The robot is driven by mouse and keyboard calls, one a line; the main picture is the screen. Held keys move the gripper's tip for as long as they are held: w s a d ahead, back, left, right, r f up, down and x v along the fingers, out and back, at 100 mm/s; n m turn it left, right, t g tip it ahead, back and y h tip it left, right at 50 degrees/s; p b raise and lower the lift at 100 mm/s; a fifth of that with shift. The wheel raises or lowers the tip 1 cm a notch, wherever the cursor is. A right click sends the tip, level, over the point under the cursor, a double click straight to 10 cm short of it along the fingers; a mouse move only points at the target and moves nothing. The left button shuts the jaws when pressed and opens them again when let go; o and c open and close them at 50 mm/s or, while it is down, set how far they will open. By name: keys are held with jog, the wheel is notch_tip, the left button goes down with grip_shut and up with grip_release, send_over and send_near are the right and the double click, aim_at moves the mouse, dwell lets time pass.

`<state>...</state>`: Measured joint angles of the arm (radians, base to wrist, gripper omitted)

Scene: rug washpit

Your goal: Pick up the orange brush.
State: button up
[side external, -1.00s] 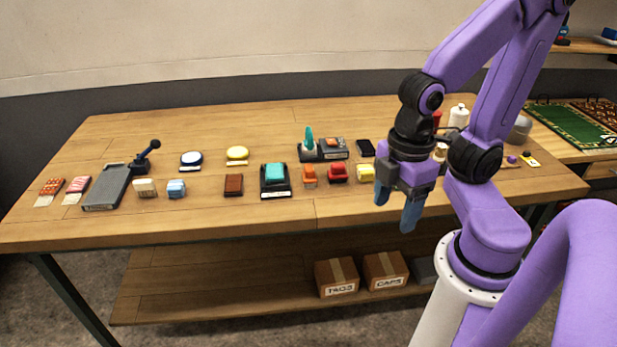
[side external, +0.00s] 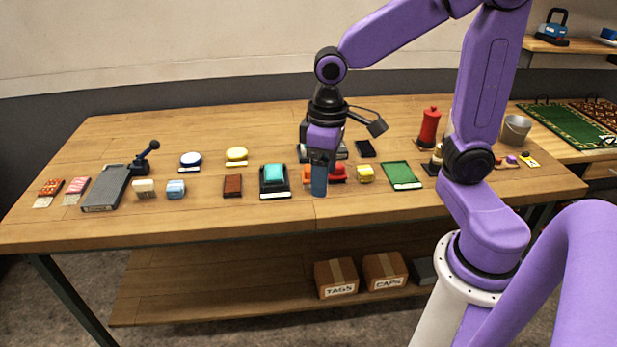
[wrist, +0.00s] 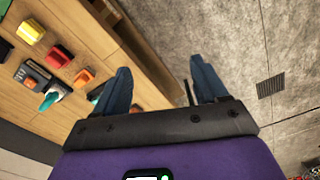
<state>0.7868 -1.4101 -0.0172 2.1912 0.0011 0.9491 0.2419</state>
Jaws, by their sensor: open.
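The orange brush (wrist: 84,78) lies on the wooden table in the wrist view, left of my gripper's left finger and clear of both fingers. In the side view most of it is hidden behind my gripper, with a sliver of orange (side external: 307,175) showing. My gripper (side external: 319,190) points down in front of the brush in the side view. In the wrist view my gripper (wrist: 158,64) is open, its two blue fingers apart with nothing between them; the table's front edge and floor show there.
A red brush (side external: 338,174) and a yellow one (side external: 365,174) stand close to the right of the orange brush. A teal block on a black tray (side external: 275,193) is to its left. A green pad (side external: 402,175) lies farther right. The table's front strip is clear.

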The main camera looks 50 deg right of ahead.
jog(key=w+d+m, duration=0.6)
jog(key=w, duration=0.5)
jog(key=m, duration=0.7)
send_near(308, 167)
jog(key=f, duration=0.6)
jog(key=shift+a+f, duration=0.35)
jog(key=shift+a, duration=0.05)
jog(key=shift+d+f, duration=0.15)
jog(key=shift+f, duration=1.15)
jog(key=shift+d+f, duration=0.1)
jog(key=shift+f, duration=1.25)
jog(key=c, duration=1.2)
